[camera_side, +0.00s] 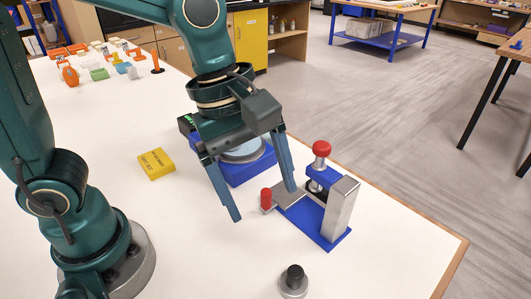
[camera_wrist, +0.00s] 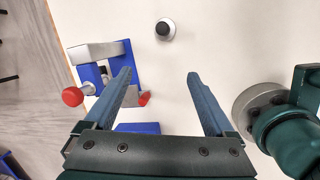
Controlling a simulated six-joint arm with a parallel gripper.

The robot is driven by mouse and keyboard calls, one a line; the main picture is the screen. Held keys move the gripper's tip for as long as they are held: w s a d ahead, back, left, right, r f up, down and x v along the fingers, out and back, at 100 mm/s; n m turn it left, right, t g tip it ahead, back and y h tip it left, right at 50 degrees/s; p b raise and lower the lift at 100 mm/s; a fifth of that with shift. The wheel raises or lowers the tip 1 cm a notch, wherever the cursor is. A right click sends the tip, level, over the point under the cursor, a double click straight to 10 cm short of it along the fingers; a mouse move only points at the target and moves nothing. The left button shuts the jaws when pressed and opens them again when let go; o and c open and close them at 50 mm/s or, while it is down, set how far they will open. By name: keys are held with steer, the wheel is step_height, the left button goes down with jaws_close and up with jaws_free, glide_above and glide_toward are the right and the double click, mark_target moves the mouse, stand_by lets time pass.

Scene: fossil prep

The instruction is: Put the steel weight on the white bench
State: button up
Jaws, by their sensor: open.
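The steel weight (camera_side: 293,284), a short round grey disc with a black knob, stands upright on the white bench (camera_side: 200,240) near the front edge of the side view. It also shows in the wrist view (camera_wrist: 165,29), top centre, ahead of my fingertips. My gripper (camera_side: 264,204) is open with nothing between its fingers, above the bench and apart from the weight. In the wrist view my gripper (camera_wrist: 159,73) has its two blue fingers wide apart, with bare bench between them.
A blue and steel clamp fixture (camera_side: 325,235) with red knobs stands close by my right finger in the side view. A blue base with a round pale top (camera_side: 243,153) sits behind my gripper. A yellow block (camera_side: 156,163) lies left. Small coloured items (camera_side: 98,74) stand far back.

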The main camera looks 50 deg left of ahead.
steer(key=s+a+m+t+y, duration=0.2)
steer(key=s+a+m+t, duration=0.2)
steer(key=a+m, duration=0.7)
steer(key=s+r+m, duration=0.1)
steer(key=m, duration=0.2)
steer(key=shift+m+y, duration=0.3)
steer(key=shift+m, duration=0.1)
